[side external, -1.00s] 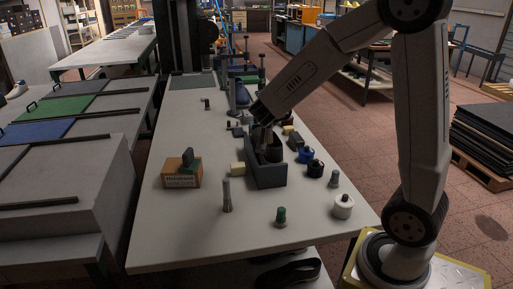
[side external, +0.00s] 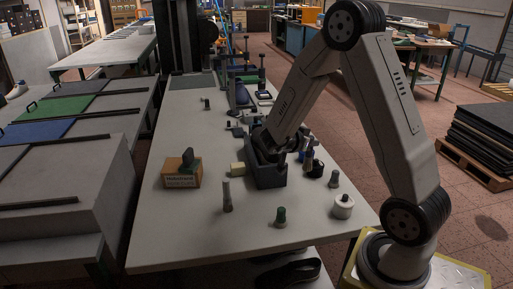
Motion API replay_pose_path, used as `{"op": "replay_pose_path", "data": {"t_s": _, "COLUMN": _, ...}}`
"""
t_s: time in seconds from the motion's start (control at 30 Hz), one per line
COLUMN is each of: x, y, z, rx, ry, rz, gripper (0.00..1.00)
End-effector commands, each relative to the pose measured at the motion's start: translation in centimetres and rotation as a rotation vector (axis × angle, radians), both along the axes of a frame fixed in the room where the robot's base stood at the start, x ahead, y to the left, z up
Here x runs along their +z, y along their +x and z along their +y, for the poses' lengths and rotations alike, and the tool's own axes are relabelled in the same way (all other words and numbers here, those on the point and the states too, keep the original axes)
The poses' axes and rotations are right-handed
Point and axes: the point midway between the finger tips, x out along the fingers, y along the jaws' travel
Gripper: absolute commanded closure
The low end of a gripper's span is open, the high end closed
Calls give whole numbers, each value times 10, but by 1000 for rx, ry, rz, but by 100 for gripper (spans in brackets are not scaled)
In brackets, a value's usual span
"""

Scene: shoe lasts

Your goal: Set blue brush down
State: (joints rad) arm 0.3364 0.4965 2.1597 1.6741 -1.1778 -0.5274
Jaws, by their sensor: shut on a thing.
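The black jar (side external: 317,170), a grey-topped bottle (side external: 333,179) and a white jar (side external: 343,206) stand to the right. A cardboard box (side external: 181,172) is at left. The front left table is clear.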

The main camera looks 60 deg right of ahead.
Motion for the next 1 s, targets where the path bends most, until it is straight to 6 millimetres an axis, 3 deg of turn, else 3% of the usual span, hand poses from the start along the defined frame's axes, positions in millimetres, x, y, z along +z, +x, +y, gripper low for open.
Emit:
{"op": "replay_pose_path", "data": {"t_s": 0.13, "x": -15, "y": 0, "z": 0, "rx": 2, "ry": -1, "rz": 2, "gripper": 100}}
{"op": "replay_pose_path", "data": {"t_s": 0.57, "x": -27, "y": 1, "z": 0, "rx": 2, "ry": 0, "rz": 0, "gripper": 100}}
{"op": "replay_pose_path", "data": {"t_s": 1.0, "x": -64, "y": 1, "z": 0, "rx": 3, "ry": 0, "rz": 1, "gripper": 100}}
